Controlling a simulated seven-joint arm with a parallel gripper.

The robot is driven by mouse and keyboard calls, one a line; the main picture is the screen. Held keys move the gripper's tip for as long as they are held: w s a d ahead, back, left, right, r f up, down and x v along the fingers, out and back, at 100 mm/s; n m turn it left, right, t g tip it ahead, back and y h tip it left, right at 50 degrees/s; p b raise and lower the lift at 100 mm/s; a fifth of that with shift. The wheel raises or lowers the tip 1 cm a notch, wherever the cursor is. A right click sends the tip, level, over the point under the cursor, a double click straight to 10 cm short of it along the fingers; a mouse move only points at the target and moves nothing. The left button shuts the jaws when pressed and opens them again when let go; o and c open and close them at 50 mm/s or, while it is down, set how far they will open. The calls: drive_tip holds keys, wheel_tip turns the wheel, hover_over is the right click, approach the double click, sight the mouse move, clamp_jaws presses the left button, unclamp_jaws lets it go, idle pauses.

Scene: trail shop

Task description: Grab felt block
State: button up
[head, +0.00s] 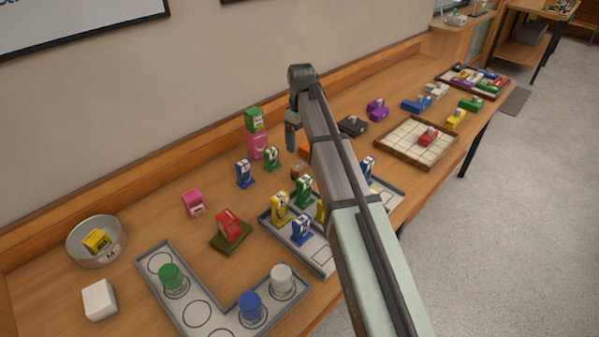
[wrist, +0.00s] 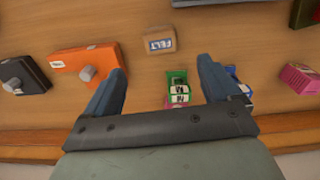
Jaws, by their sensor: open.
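The felt block (wrist: 160,41) is a small tan-brown block with a white label reading FELT, lying on the wooden table. It shows in the wrist view just beyond the fingertips, roughly centred between them. In the head view the felt block (head: 298,172) is small, partly beside my arm. My gripper (wrist: 163,72) is open, with its two blue-grey fingers spread and nothing between them in its grasp. In the head view my gripper (head: 291,140) hangs above the table, pointing down, behind the felt block; only one finger shows clearly.
In the wrist view an orange box (wrist: 84,62) lies left of the felt block, with a black box (wrist: 22,76) further left. A green block (wrist: 178,80) stands close by, and a pink block (wrist: 300,78) is at right. A grey tray (head: 315,252) holds several figures.

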sight(299, 165)
wheel_tip(299, 165, down, 8)
drive_tip(key=shift+f, duration=0.1)
drive_tip(key=shift+w+a+f, duration=0.1)
drive_tip(key=shift+f, duration=1.2)
drive_tip(key=shift+w+a+f, duration=0.1)
drive_tip(key=shift+f, duration=1.2)
drive_tip(key=c, duration=1.1)
